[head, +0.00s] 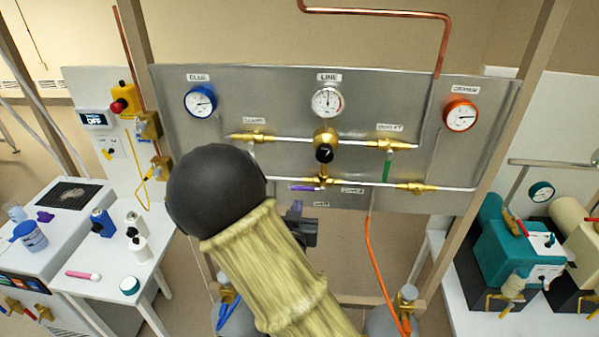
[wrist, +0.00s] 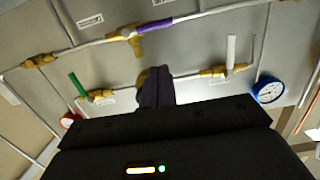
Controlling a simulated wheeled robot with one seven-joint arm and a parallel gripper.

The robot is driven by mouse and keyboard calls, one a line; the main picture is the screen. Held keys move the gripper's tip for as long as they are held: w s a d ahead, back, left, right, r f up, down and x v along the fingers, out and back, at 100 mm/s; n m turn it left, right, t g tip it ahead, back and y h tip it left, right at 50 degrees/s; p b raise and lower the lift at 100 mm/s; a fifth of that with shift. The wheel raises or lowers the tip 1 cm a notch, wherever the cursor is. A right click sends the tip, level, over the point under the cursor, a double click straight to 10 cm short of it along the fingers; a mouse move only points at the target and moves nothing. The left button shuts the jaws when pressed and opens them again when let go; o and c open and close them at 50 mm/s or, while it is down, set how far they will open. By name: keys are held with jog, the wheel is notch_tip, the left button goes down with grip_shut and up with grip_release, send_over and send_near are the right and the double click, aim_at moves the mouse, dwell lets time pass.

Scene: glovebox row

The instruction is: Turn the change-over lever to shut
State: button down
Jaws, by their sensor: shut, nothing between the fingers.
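The change-over lever (head: 303,188) is purple and sits at the brass valve body (head: 322,183) low in the middle of the grey panel. It points left along the lower pipe, toward the blue-gauge side. In the wrist view, which is turned over, the purple lever (wrist: 155,26) lies along the pipe to the right of its brass body (wrist: 128,34). My gripper (head: 297,208) is just below the lever in the head view, partly hidden behind my arm. In the wrist view my gripper (wrist: 157,74) is shut and empty, apart from the lever.
A green lever (head: 387,169) and a white lever (wrist: 231,48) hang from other valves. A gold regulator with a black knob (head: 324,153) stands out above the purple lever. Blue (head: 200,101), white (head: 327,101) and orange (head: 460,115) gauges line the panel. An orange hose (head: 373,262) hangs below.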

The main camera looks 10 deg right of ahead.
aim_at(300, 189)
jog(key=shift+a+r+t, duration=0.15)
jog(key=shift+r+t, duration=0.25)
jog(key=shift+r, duration=0.4)
jog(key=shift+w, duration=0.1)
jog(key=shift+w+d+f+p, duration=0.65)
jog(key=shift+w+p, duration=0.4)
jog(key=shift+w, duration=0.65)
jog(key=shift+w+d+f+p, duration=0.45)
jog(key=shift+w+f+p, duration=0.55)
jog(key=shift+w, duration=0.7)
jog(key=shift+w+d+f+p, duration=0.6)
jog(key=shift+w+p, duration=0.55)
jog(key=shift+w, duration=0.55)
jog(key=shift+w+a+f+n+b, duration=0.15)
jog(key=shift+a+n+b, duration=0.05)
jog(key=shift+n+b, duration=0.2)
